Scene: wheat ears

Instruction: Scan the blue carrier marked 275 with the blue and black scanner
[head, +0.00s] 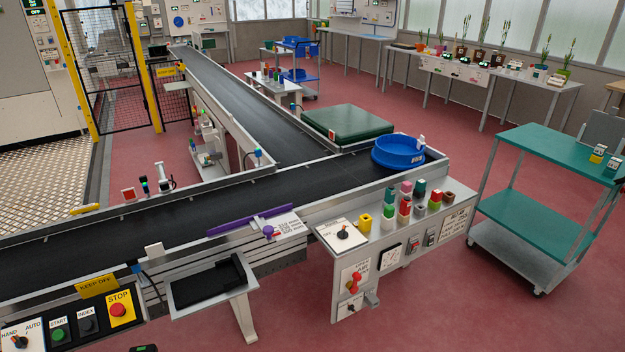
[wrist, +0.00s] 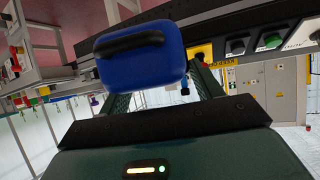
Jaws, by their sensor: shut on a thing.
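A blue round tub-like carrier (head: 398,155) sits at the far right end of the near conveyor in the head view. A small white tag stands on its rim; no number can be read on it. In the wrist view my gripper (wrist: 158,88) is shut on the blue and black scanner (wrist: 146,68), a rounded blue body with a black bar across it. The scanner hides much of the fingertips. The carrier cannot be made out in the wrist view.
A black tray (head: 208,287) juts from the conveyor's front. A control panel with a red stop button (head: 118,310) is at the lower left. A bench with several coloured blocks (head: 405,205) and a green-topped cart (head: 560,150) stand right. Red floor between them is clear.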

